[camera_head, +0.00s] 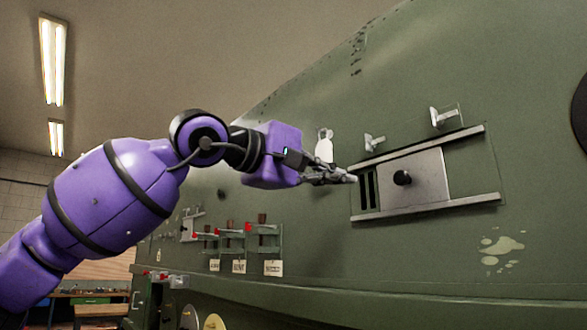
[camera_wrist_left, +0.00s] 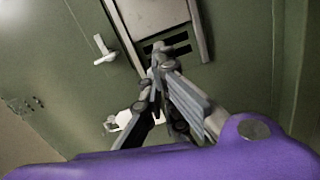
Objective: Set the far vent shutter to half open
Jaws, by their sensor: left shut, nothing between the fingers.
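A smaller, similar-looking plate (camera_head: 187,229) is farther along the wall at left. My left gripper (camera_head: 354,179) is shut and empty, its tips just left of the slots and well away from the knob. In the left wrist view its tips (camera_wrist_left: 160,52) are beside the slots (camera_wrist_left: 172,44); contact cannot be told.
Two pale latches (camera_head: 373,142) (camera_head: 443,116) stick out above the upper rail. A white tag-like piece (camera_head: 324,146) is behind my wrist. Red-tipped levers with labels (camera_head: 232,240) project lower left. The wall right of the plate, between the rails, is clear.

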